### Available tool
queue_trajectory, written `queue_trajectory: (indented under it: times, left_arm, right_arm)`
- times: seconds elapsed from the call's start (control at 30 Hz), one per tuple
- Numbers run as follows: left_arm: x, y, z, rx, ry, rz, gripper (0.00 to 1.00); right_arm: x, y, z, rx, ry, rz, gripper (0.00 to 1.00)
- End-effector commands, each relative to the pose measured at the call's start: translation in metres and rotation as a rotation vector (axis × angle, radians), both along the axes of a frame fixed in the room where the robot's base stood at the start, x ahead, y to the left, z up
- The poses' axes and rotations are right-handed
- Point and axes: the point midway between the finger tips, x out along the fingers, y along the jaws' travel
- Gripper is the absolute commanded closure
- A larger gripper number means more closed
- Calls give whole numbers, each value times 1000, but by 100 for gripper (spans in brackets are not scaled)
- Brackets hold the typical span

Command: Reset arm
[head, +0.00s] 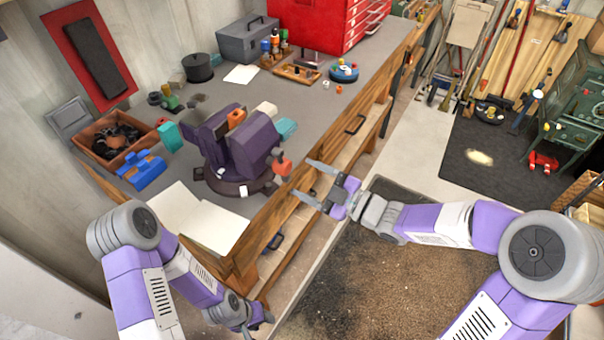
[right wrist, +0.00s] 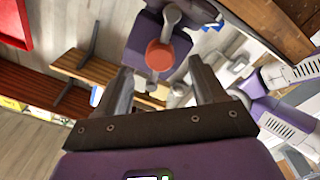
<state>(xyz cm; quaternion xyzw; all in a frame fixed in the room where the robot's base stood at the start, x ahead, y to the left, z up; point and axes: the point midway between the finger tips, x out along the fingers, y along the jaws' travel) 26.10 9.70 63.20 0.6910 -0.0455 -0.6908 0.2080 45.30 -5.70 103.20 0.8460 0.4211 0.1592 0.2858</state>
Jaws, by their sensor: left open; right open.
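My right arm reaches in from the right in the head view. Its gripper (head: 304,179) is open and empty, just off the front edge of the workbench, to the right of the purple vise (head: 252,140). In the right wrist view the two fingers of the right gripper (right wrist: 158,68) are spread. The vise's orange-red handle knob (right wrist: 159,55) shows in the gap between them, beyond the tips; no contact is visible. My left arm is folded down at the lower left. Its gripper (head: 262,318) is low, below the bench front, partly hidden at the picture's bottom; it looks empty.
The workbench (head: 215,90) holds papers (head: 220,226), a blue tool (head: 142,170), a brown bin (head: 120,158), a grey toolbox (head: 248,42) and a red tool chest (head: 325,22). Bench drawers are near the right gripper. Open floor with a brown mat (head: 370,285) lies right of the bench.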

Motion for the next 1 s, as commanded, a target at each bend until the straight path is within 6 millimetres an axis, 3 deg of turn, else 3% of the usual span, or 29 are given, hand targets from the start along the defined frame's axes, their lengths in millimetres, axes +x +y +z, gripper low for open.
queue_trajectory:
  times: [0.4,0.53,0.67,0.77,0.87,1.0]
  left_arm:
    - [0,0,0,0,0,0,53]
    - [0,0,0,0,0,0,53]
    - [0,0,2,0,0,0,53]
    - [0,0,3,0,0,0,53]
    - [0,0,4,0,0,0,53]
    - [0,0,6,0,0,0,53]
  right_arm:
    - [0,0,-1,0,3,-1,31]
    - [8,-3,-23,26,105,-48,31]
    - [21,-14,-92,96,410,-189,31]
    - [14,-23,-167,147,730,-335,31]
    - [-13,-30,-239,181,1046,-484,31]
    - [-76,-36,-321,199,1455,-693,31]
